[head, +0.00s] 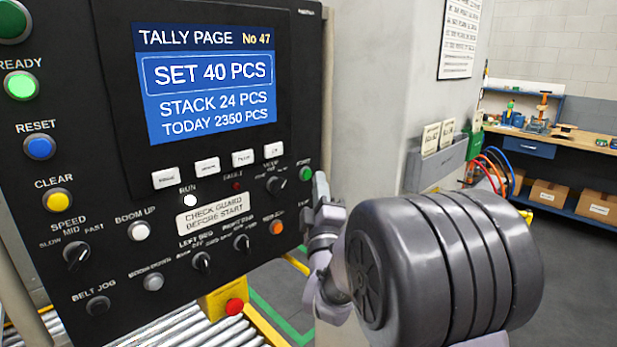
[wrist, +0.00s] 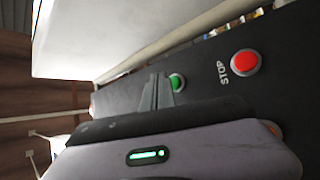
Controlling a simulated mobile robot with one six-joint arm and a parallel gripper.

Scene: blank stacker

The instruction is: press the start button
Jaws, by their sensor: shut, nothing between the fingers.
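The green start button (head: 306,173) is at the right edge of the black control panel, under a small label that seems to read START. My gripper (head: 320,186) is just to its right in the head view, fingers shut and empty. In the wrist view the shut fingers (wrist: 156,92) point toward the panel, with a green button (wrist: 177,82) right beside their tips. I cannot tell whether the fingertips touch the button.
The panel (head: 110,120) carries a screen (head: 207,80) reading SET 40 PCS, STACK 24 PCS. An orange button (head: 277,227) sits below. A red STOP button (wrist: 244,62) is right of the green one in the wrist view. A red mushroom button (head: 234,307) sits lower, by rollers.

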